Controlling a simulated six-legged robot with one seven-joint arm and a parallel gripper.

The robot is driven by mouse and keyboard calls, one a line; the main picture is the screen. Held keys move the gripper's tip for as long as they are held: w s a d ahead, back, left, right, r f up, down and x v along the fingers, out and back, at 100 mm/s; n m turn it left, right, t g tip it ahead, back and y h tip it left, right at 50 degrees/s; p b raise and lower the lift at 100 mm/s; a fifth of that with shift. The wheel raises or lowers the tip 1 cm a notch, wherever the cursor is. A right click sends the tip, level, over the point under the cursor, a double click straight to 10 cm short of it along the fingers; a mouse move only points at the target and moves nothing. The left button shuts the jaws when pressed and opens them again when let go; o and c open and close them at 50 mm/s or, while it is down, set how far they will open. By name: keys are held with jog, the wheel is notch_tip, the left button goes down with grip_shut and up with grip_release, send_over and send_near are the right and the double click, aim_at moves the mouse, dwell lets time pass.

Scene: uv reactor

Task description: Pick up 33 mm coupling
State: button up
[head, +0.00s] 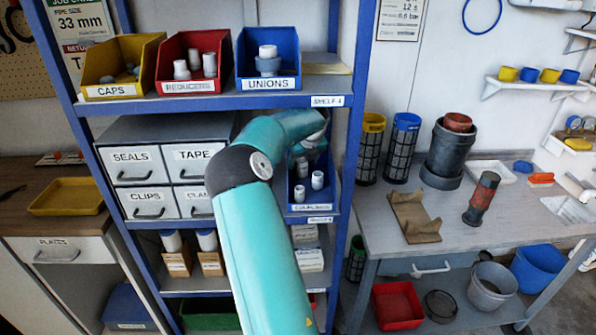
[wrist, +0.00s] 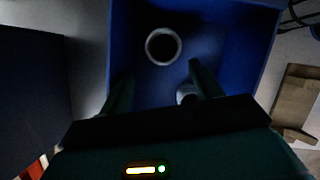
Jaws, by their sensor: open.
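The blue couplings bin (head: 299,207) stands on the middle shelf, with several white couplings (head: 318,180) in it. In the wrist view I look into the blue bin (wrist: 225,30). One round, pale-rimmed coupling (wrist: 163,46) shows its open end beyond my fingertips, roughly centred between them. A second coupling (wrist: 187,93) is partly hidden by my right finger. My gripper (wrist: 158,84) is open and empty, at the bin. In the head view my arm hides the gripper. I cannot read sizes on the couplings.
Grey drawers (head: 160,165) stand left of the bin, and a blue shelf upright (head: 352,130) is to its right. The shelf with bins of caps (head: 124,90), reducers (head: 187,86) and unions (head: 268,84) is above. A workbench (head: 480,235) stands at right.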

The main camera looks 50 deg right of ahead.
aim_at(298, 161)
jog(key=shift+w+d, duration=0.25)
jog(key=shift+w, duration=0.1)
jog(key=shift+w+d, duration=0.3)
jog(key=shift+w, duration=0.25)
jog(key=shift+w+d, duration=0.3)
jog(key=shift+w, duration=0.2)
jog(key=shift+x, duration=1.2)
jog(key=shift+w+f, duration=0.2)
jog(key=shift+f, duration=0.1)
jog(key=shift+c, duration=0.2)
jog(key=c, duration=1.2)
